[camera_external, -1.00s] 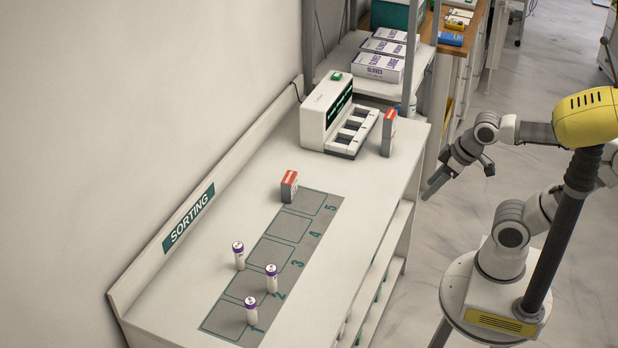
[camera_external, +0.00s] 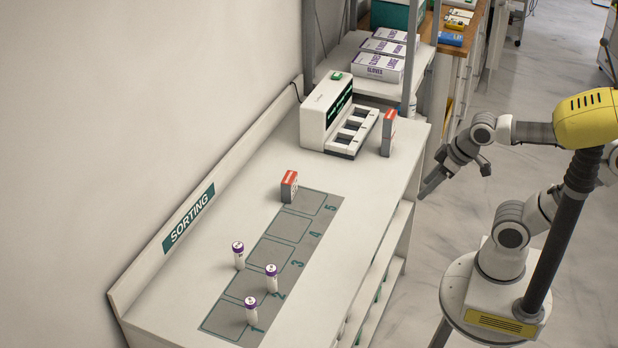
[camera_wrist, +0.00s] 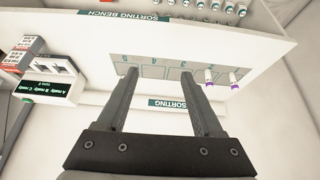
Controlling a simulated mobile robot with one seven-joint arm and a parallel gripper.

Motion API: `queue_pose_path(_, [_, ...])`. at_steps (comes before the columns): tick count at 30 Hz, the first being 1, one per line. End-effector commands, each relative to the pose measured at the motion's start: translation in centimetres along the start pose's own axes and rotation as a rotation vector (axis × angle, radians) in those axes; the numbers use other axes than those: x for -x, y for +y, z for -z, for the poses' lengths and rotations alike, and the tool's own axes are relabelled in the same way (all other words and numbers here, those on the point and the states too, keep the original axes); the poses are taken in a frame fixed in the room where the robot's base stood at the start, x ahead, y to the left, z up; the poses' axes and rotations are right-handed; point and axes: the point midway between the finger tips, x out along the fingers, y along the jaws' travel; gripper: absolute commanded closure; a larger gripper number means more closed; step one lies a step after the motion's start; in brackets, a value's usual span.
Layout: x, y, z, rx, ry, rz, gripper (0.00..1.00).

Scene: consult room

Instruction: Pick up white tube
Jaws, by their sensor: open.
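Three white tubes with purple tops stand upright on the bench in the external view. One (camera_external: 251,311) is in square 1, one (camera_external: 271,280) is at square 2, and one (camera_external: 239,257) stands left of the marked strip. Two tubes show in the wrist view, one (camera_wrist: 208,77) beyond the right finger and one (camera_wrist: 234,82) further right. I cannot make out a third there. My gripper (camera_external: 455,183) is open and empty, beyond the bench's right edge and well apart from the tubes. Its two fingers also show in the wrist view (camera_wrist: 160,73).
A grey numbered strip (camera_external: 290,227) lies on the white bench (camera_external: 215,270). A small red-and-grey box (camera_external: 289,187) stands by square 5. A white device with slots (camera_external: 325,110) and another red-and-grey box (camera_external: 388,133) stand at the back. The bench's middle is largely clear.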

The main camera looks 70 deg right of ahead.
Motion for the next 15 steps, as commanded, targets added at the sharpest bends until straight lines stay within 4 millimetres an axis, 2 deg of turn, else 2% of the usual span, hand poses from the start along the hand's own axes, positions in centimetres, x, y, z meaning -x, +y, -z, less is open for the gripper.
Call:
queue_pose_path(5, [-4.6, 0.6, 3.2, 0.045, 0.037, -0.046, 0.32])
queue_pose_path(9, [-9.3, 0.9, 6.5, 0.1, 0.086, -0.071, 0.32])
queue_pose_path(15, [-15.4, 0.2, 10.5, 0.225, 0.131, -0.069, 0.32])
